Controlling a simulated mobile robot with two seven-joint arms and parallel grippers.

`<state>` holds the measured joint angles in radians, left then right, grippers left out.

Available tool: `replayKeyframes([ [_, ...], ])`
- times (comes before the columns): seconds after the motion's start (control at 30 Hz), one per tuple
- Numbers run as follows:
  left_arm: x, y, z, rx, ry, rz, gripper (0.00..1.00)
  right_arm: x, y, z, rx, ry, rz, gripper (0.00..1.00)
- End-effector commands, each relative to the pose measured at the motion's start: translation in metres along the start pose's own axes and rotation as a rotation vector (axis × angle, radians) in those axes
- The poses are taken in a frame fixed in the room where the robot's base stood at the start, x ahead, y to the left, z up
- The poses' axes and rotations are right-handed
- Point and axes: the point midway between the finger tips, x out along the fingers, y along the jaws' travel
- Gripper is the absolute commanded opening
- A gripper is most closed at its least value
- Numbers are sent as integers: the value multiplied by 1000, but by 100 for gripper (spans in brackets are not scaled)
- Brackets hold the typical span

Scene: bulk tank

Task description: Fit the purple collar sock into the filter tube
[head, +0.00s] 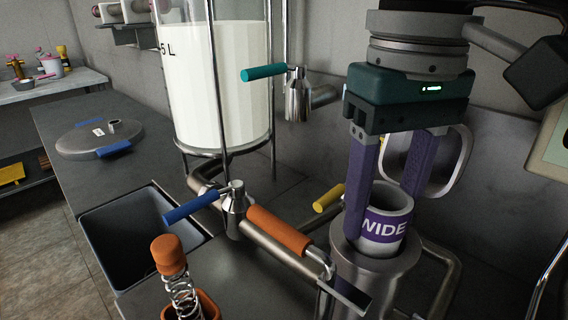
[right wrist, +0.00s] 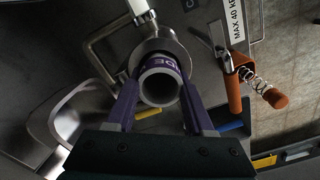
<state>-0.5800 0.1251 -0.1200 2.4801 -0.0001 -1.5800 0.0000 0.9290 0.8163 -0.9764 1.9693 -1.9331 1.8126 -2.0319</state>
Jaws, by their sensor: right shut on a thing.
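The purple collar sock (head: 384,230) is a pale ring with a purple band lettered "WIDE". My right gripper (head: 388,205) has its two purple fingers shut on either side of it. The sock is upright at the mouth of the steel filter tube (head: 372,270). Its lower end is hidden by the tube's rim, so I cannot tell how deep it sits. In the right wrist view, the collar's round opening (right wrist: 160,86) shows between the fingers, with the steel tube (right wrist: 158,46) behind it. My left gripper is not in view.
An orange-handled pipe (head: 280,230), a blue valve handle (head: 191,206) and a yellow handle (head: 328,198) lie left of the tube. A spring with an orange cap (head: 170,256) stands in front. The milk tank (head: 222,85), a sink (head: 135,240) and a lid (head: 98,137) are farther left.

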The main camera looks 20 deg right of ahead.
Motion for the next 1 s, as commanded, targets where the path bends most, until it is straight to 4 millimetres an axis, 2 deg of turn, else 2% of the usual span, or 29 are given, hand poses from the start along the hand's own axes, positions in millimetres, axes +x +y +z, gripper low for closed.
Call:
replayKeyframes([
  [0.33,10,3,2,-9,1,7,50,10,0,0,0,0,0,0],
  [0.37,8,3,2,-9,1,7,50,8,0,0,0,1,0,56],
  [0.63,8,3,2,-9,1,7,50,8,0,0,0,0,1,87],
  [0.87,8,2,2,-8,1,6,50,8,0,0,0,0,0,88],
  [1.0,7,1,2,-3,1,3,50,-1,0,-1,0,4,0,88],
])
